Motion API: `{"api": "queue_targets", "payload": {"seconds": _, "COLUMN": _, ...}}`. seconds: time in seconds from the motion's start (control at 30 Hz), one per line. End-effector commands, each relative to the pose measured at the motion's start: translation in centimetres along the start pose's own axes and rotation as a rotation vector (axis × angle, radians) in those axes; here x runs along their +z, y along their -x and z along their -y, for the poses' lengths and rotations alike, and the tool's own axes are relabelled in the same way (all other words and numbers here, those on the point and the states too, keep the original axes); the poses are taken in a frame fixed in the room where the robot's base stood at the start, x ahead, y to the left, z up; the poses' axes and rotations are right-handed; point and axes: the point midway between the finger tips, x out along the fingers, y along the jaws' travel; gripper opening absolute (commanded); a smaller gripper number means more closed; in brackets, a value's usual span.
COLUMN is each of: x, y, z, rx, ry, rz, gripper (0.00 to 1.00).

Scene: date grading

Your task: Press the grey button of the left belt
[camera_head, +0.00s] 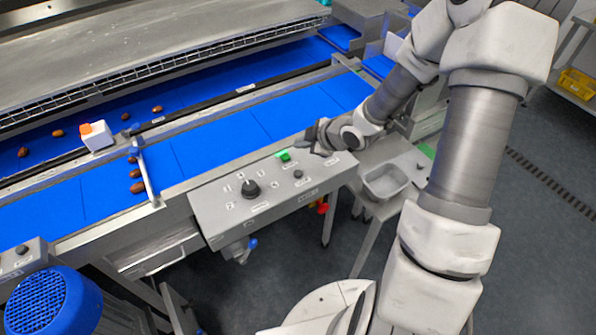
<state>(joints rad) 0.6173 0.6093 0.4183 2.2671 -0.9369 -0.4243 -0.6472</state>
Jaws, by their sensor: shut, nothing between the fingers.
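A grey control panel (225,213) stands at the front of the blue belts. It carries a black rotary knob (250,187), a raised green button (284,155) and a small dark grey button (298,174). A second panel (38,252) at the left edge has another dark round button (22,249). I cannot tell which of these belongs to the left belt. My gripper (314,142) is shut and empty, over the panel's upper right corner, to the right of the green button. My wrist partly hides the panel there. Whether the fingertips touch anything cannot be told.
Several brown dates (137,187) lie on the blue belts (215,143). A white block with an orange top (96,136) stands between them. A metal tray (386,181) is right of the panel. A blue motor cover (52,304) fills the lower left.

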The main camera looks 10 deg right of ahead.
Motion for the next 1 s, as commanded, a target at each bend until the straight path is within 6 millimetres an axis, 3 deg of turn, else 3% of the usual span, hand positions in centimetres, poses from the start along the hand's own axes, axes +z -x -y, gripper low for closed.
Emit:
{"api": "queue_targets", "payload": {"seconds": 0.27, "x": 0.5, "y": -0.7, "z": 0.5, "rx": 0.000, "ry": -0.001, "rz": 0.001, "gripper": 0.00}}
{"api": "queue_targets", "payload": {"seconds": 1.0, "x": 4.5, "y": -6.1, "z": 4.5, "rx": 0.000, "ry": -0.001, "rz": 0.001, "gripper": 0.00}}
